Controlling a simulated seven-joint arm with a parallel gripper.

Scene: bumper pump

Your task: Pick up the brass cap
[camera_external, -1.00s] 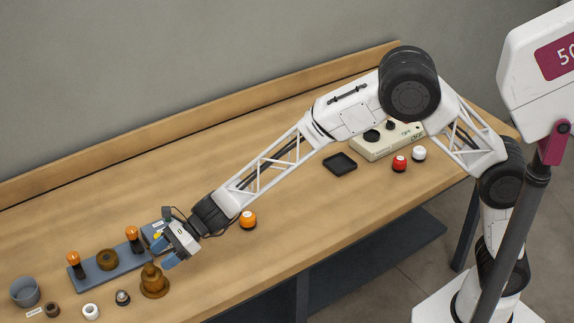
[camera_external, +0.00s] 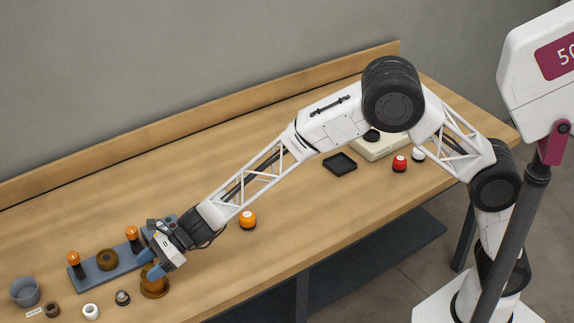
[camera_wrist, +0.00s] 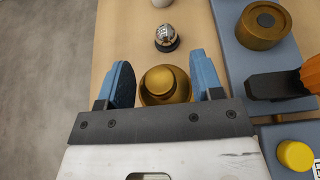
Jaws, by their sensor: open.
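The brass cap (camera_external: 154,288), a domed brown-gold piece with a round knob on top, stands on the wooden bench near its front edge. In the wrist view the cap (camera_wrist: 165,80) sits between the two blue fingers, with a gap visible on each side. My gripper (camera_external: 150,265) is open over the cap, fingers pointing down around its upper part; the wrist view shows my gripper (camera_wrist: 160,74) straddling the knob. The gripper hides part of the cap in the external view. I cannot tell whether either finger touches it.
A blue-grey plate (camera_external: 124,263) beside the cap carries a brass ring-like part (camera_external: 107,260) and orange-topped posts (camera_external: 132,234). An orange button (camera_external: 248,220) is to the right.

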